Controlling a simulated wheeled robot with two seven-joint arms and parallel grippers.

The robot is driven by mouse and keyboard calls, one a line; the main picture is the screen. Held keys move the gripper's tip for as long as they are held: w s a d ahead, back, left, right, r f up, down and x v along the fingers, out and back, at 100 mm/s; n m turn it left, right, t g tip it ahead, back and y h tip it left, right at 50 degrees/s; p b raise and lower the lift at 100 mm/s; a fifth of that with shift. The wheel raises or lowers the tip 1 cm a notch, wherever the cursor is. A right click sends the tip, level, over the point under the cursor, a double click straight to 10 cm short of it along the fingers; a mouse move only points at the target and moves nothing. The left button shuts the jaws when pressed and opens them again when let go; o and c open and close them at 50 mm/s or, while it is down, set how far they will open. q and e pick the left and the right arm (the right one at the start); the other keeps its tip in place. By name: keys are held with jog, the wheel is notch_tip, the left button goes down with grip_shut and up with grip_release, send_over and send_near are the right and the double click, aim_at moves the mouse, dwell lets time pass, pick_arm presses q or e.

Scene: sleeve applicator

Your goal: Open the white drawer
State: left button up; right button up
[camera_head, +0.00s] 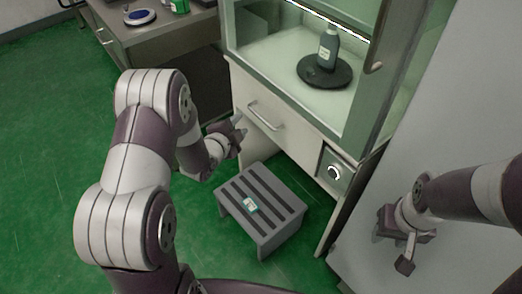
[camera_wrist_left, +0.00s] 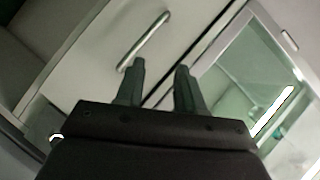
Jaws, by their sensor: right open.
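The white drawer (camera_head: 283,125) is in the cabinet below the glass hood in the head view and looks shut. Its metal bar handle (camera_head: 264,116) is in plain view. In the left wrist view the drawer front (camera_wrist_left: 115,40) fills the upper middle, with the handle (camera_wrist_left: 146,40) ahead of the fingers and a little left. My left gripper (camera_head: 241,126) is just left of the handle in the head view; in the wrist view (camera_wrist_left: 159,80) its fingers are apart with nothing between them. My right gripper (camera_head: 392,253) is open and empty at the lower right, away from the drawer.
A grey step stool (camera_head: 262,200) with a small labelled item stands on the green floor below the drawer. A dark bottle (camera_head: 328,47) stands on a black disc (camera_head: 325,72) inside the hood. A dial panel (camera_head: 335,170) sits right of the drawer.

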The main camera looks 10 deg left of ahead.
pick_arm(q)
notch_tip(320, 180, down, 10)
jog(key=s+m+t+h+b, duration=0.2)
jog(key=m+t+h+b, duration=0.1)
jog(key=m+t+b, duration=0.3)
jog(key=b+x, duration=0.4)
jog(key=x, duration=0.8)
jog(key=shift+w+d+r+g, duration=0.2)
jog(key=shift+g, duration=0.1)
pick_arm(e)
notch_tip(320, 180, down, 14)
jog(key=shift+s+f, duration=0.2)
pick_arm(q)
grip_shut()
